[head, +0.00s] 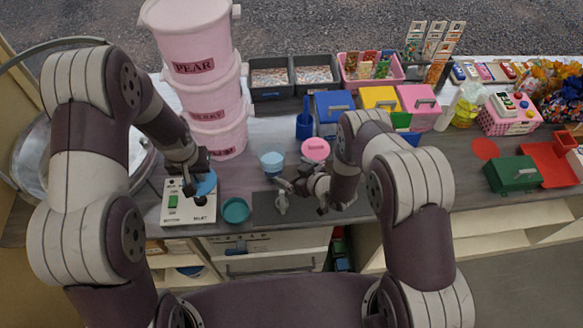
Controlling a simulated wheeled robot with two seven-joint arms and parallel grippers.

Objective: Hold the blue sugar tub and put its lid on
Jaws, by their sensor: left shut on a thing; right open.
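The blue sugar tub (272,167) stands upright on the grey counter, in the middle of the head view. Its top looks pale and uncovered. A flat round blue lid (207,184) is at my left gripper (197,181), which is shut on it. The lid is left of the tub and apart from it, above a white control panel. My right gripper (286,190) is open and empty, just in front and to the right of the tub, and does not appear to touch it. The exact finger positions are too small to tell.
A teal bowl (236,210) stands near the front edge, and a pink round tub (315,149) stands right of the blue one. A tall stack of pink tubs (203,75) rises behind my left gripper. Blue, yellow and pink boxes line the back. A dark mat (262,207) lies in front.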

